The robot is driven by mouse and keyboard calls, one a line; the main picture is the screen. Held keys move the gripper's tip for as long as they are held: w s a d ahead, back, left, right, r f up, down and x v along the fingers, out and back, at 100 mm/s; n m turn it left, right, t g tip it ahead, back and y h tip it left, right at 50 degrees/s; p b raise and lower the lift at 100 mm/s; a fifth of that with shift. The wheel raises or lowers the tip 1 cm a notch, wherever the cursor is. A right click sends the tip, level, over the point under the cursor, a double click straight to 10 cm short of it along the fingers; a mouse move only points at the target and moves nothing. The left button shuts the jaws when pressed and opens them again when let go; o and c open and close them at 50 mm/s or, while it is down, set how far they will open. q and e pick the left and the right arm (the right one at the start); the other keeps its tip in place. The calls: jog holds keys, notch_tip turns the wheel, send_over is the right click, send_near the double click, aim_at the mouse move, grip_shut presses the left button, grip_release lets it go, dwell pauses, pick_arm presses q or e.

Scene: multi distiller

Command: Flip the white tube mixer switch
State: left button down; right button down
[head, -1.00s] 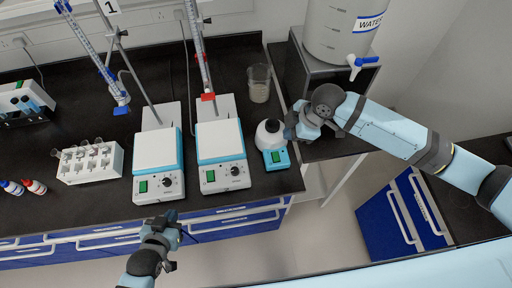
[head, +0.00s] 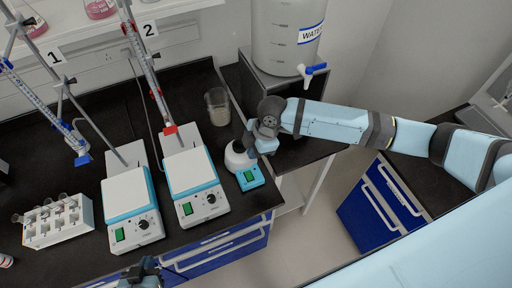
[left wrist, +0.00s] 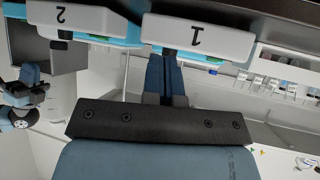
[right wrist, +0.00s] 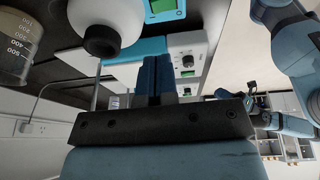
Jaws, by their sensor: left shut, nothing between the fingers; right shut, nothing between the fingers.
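The white tube mixer (head: 237,157) with its blue base stands at the right front of the black bench. Its green switch (head: 249,176) is on the front of the base. In the right wrist view, the mixer's round white head (right wrist: 105,25) and green switch (right wrist: 165,8) show at the top. My right gripper (head: 256,143) is shut and empty, close beside the mixer head; I cannot tell whether it touches. Its shut fingers (right wrist: 156,78) show below the switch. My left gripper (head: 142,268) is at the bottom of the head view; its shut, empty fingers (left wrist: 164,75) face two numbered stirrers.
Two white and blue stirrers, the left (head: 132,207) and the right (head: 190,183), stand left of the mixer under burettes. A beaker (head: 217,107) stands behind it. A tube rack (head: 58,220) is at left. A water container (head: 287,35) stands at the back right.

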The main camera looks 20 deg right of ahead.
jog(key=b, duration=0.2)
send_over(246, 172)
jog(key=f, duration=0.4)
jog(key=s+d+f, duration=0.1)
jog(key=f, duration=0.1)
jog(key=shift+f, duration=0.2)
jog(key=f+b, duration=0.2)
jog(key=shift+w+f+b, duration=0.25)
jog(key=shift+f+b, duration=0.35)
jog(key=shift+b, duration=0.05)
jog(key=shift+w, duration=0.1)
